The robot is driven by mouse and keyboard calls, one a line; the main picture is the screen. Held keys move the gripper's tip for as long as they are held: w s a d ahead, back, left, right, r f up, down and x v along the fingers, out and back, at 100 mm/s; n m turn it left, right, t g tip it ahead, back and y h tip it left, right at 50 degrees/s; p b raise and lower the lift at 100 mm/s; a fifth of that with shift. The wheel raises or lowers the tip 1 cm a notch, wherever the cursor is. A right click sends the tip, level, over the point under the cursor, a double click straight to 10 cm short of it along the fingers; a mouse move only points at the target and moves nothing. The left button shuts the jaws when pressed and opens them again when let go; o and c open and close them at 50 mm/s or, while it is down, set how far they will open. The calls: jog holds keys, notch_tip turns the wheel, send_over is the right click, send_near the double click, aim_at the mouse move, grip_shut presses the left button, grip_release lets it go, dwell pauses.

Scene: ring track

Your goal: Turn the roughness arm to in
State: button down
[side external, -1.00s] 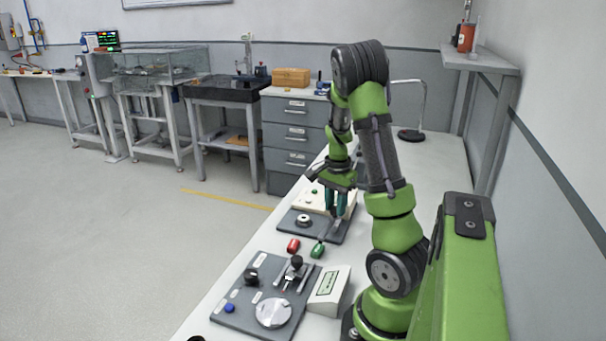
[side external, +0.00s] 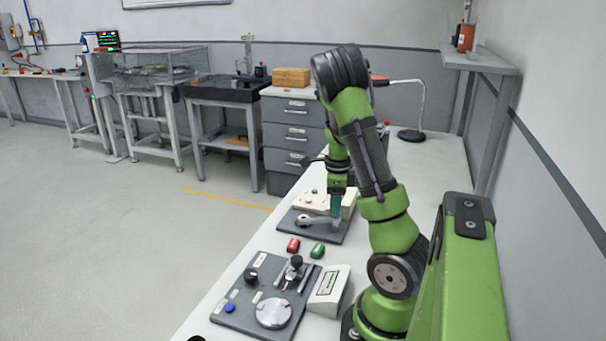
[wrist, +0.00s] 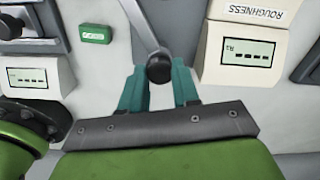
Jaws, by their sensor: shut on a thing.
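The roughness arm (side external: 318,220) is a pale grey lever on a dark plate (side external: 320,236), turning about a round pivot (side external: 303,219). It reaches from the pivot towards the right, to my gripper (side external: 336,206). In the wrist view the lever (wrist: 138,20) comes down from the top and ends in a black knob (wrist: 159,67). The knob sits between the teal fingers of my gripper (wrist: 159,84), which is shut on it. The cream roughness unit (wrist: 240,50), with a label and a dashed display, stands just right of the knob. The "in" mark is not readable.
A red block (side external: 293,245) and a green block (side external: 318,250) lie in front of the plate. A nearer grey panel (side external: 245,318) carries a dial, knobs and a lever, with a display box (side external: 328,290) beside it. A lamp stand (side external: 411,134) is at the back.

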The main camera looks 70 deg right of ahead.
jog(key=m, duration=0.5)
jog(key=shift+m, duration=0.3)
dwell(0.4)
jog(key=c, duration=0.8)
grip_release()
notch_tip(320, 180, up, 17)
